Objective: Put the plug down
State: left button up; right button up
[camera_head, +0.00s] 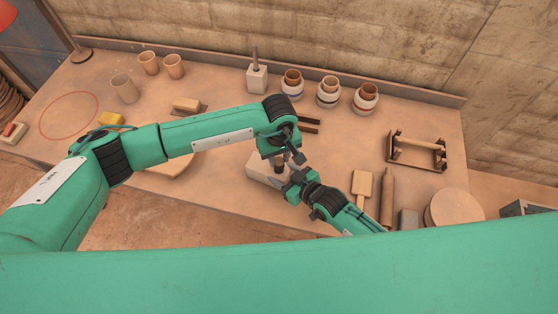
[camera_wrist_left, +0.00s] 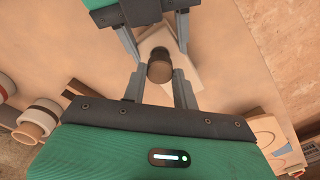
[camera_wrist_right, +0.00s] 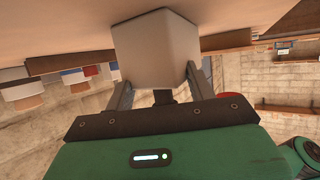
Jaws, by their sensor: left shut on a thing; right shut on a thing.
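A pale block (camera_head: 258,168) sits at the front middle of the table, partly hidden by my arms. It fills the middle of the right wrist view (camera_wrist_right: 165,48), between the fingers of my right gripper (camera_wrist_right: 160,88), which is shut on it. A dark round plug (camera_wrist_left: 159,68) shows at the block's top, also in the head view (camera_head: 279,162). My left gripper (camera_wrist_left: 160,78) is shut on the plug, with a finger on each side. I cannot tell whether the plug is seated in the block or just above it.
Three banded jars (camera_head: 328,92) and a white block with an upright rod (camera_head: 257,77) stand at the back. A wooden rack (camera_head: 416,153), a paddle (camera_head: 362,185) and a bottle-like cylinder (camera_head: 387,195) are to the right. Cups (camera_head: 125,87) stand back left.

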aim_at(279, 161)
pick_arm(q)
jog(key=shift+f, duration=1.25)
jog(key=shift+f, duration=0.15)
jog(key=o, duration=1)
jog(key=shift+c, duration=0.2)
notch_tip(279, 161, up, 12)
jog(key=shift+r, duration=0.2)
